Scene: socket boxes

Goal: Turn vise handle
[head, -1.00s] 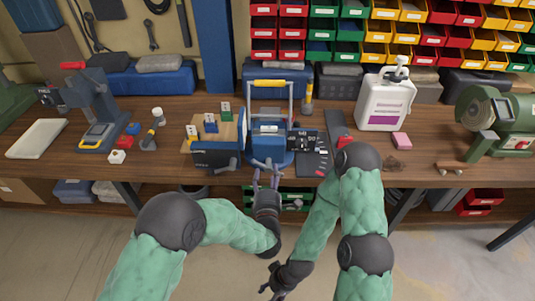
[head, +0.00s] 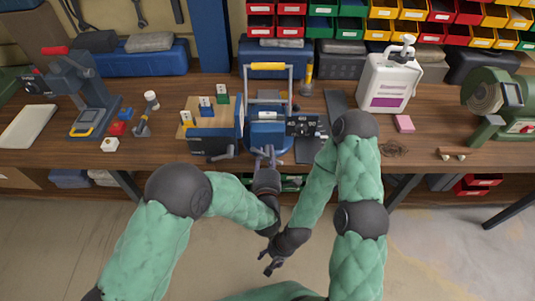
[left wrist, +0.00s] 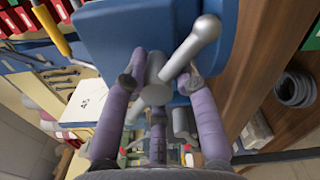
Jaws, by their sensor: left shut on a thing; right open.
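The blue vise (head: 268,136) stands at the front edge of the workbench, in the middle of the head view. My left gripper (head: 267,158) is at its front, on the handle. In the left wrist view the purple fingers of this gripper (left wrist: 160,78) are shut on the grey vise handle (left wrist: 198,42). The handle's bar slants up to the right and its rounded end sticks out past the fingers. The blue vise body (left wrist: 120,28) is just behind it. My right gripper (head: 269,262) is open and empty, low in front of the bench.
A blue box with a wooden board (head: 214,140) stands just left of the vise. A white jug (head: 387,85) and a green grinder (head: 500,105) are to the right; a blue press (head: 85,95) is at left. Free floor (head: 430,245) lies in front of the bench.

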